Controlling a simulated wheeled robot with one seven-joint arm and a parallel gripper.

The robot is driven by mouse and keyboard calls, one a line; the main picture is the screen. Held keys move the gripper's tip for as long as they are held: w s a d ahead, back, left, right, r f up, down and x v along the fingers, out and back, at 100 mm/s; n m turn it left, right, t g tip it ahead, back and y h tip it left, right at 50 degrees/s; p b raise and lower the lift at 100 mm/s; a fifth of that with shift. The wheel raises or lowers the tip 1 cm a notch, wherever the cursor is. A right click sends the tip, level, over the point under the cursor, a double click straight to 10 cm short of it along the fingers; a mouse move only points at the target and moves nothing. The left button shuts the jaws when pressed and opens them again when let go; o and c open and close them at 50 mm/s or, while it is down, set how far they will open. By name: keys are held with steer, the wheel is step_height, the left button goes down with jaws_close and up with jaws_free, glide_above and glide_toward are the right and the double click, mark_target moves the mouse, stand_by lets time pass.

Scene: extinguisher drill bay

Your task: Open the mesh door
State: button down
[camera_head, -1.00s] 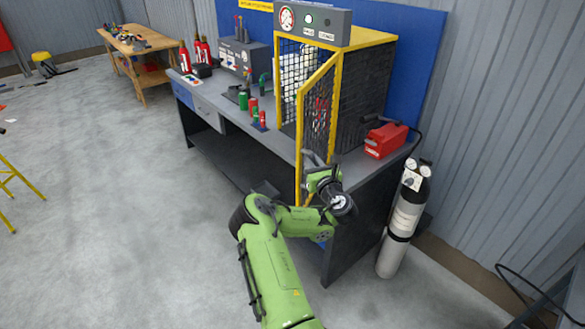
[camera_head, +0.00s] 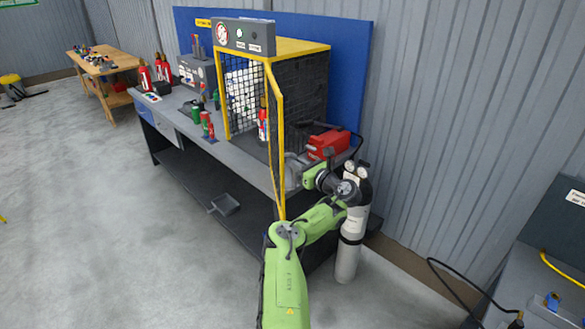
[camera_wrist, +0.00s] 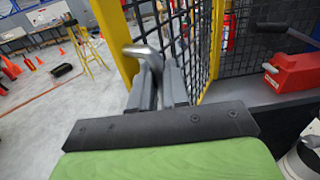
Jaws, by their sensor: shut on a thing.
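The mesh door (camera_head: 275,120) has a yellow frame and stands ajar on the yellow-framed cage (camera_head: 303,90) on the bench. In the wrist view the door's yellow frame (camera_wrist: 113,35) and dark mesh (camera_wrist: 190,30) are close up. A silver handle (camera_wrist: 146,52) sticks out from the door frame. My gripper (camera_wrist: 157,80) is shut on this handle. In the head view my gripper (camera_head: 293,165) is at the door's outer side, partly hidden by the door and wrist. A red extinguisher (camera_head: 263,125) shows inside the cage, behind the mesh.
A red box (camera_head: 327,144) sits on the bench right of the cage. A grey gas cylinder (camera_head: 350,240) stands by the bench end, close to my arm. Green and red canisters (camera_head: 205,124) stand left of the door. The floor to the left is clear.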

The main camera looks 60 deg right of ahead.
steer(key=shift+d+r, duration=0.15)
steer(key=shift+r, duration=0.3)
steer(key=shift+w, duration=0.1)
steer(key=c, duration=1.5)
jaws_free()
steer(key=shift+o, duration=1.1)
steer(key=shift+w+f, duration=0.1)
steer(key=shift+w, duration=0.05)
steer(key=shift+o, duration=0.2)
steer(key=shift+w+d+f, duration=0.1)
steer(key=shift+d+f, duration=0.05)
steer(key=shift+f, duration=0.1)
steer(key=b+v, duration=1.5)
steer(key=b, duration=1.1)
steer(key=shift+s, duration=0.4)
